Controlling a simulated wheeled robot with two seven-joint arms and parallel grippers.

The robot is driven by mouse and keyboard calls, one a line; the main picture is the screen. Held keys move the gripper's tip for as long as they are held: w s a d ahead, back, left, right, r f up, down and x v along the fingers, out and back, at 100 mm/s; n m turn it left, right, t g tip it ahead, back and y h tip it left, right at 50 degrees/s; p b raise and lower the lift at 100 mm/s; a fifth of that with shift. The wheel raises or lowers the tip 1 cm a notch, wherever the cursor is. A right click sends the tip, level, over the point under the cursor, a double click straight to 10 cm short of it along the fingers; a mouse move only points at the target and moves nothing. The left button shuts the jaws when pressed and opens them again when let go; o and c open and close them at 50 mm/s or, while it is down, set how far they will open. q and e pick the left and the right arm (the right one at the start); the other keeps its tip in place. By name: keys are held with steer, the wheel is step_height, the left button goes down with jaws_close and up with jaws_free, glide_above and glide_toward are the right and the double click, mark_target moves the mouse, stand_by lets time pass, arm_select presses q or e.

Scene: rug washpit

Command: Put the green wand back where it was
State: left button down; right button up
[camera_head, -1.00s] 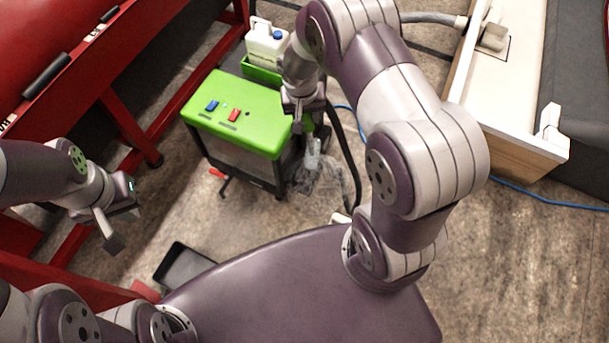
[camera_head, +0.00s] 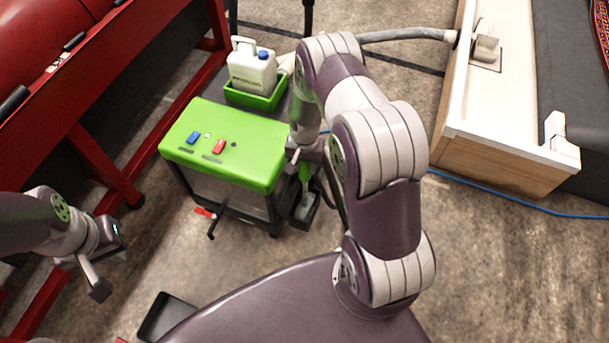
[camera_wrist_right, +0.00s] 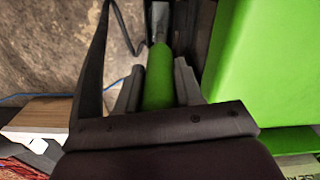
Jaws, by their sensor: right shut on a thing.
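The green wand (camera_head: 305,172) is upright beside the right side of the green-topped machine (camera_head: 228,145). Its grey lower end (camera_head: 304,205) is at a black open holder (camera_head: 306,217) low on that side; I cannot tell how deep it sits. My right gripper (camera_head: 304,157) is shut on the wand's green handle. In the right wrist view the handle (camera_wrist_right: 159,75) lies between the two fingers, with the machine's green lid (camera_wrist_right: 262,60) close on the right. My left gripper (camera_head: 98,275) hangs away at the left; its finger gap is unclear.
A white jug (camera_head: 252,68) stands in a green tray (camera_head: 258,96) behind the lid. A red frame (camera_head: 100,165) stands at the left. A wood-sided white bench (camera_head: 500,160) is at the right. A black tray (camera_head: 166,315) lies on the floor. A blue cable (camera_head: 500,193) crosses the floor.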

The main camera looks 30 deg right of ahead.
mark_target(305, 185)
steer(key=shift+f+b, duration=0.3)
steer(key=shift+f, duration=1.45)
steer(key=o, duration=1.1)
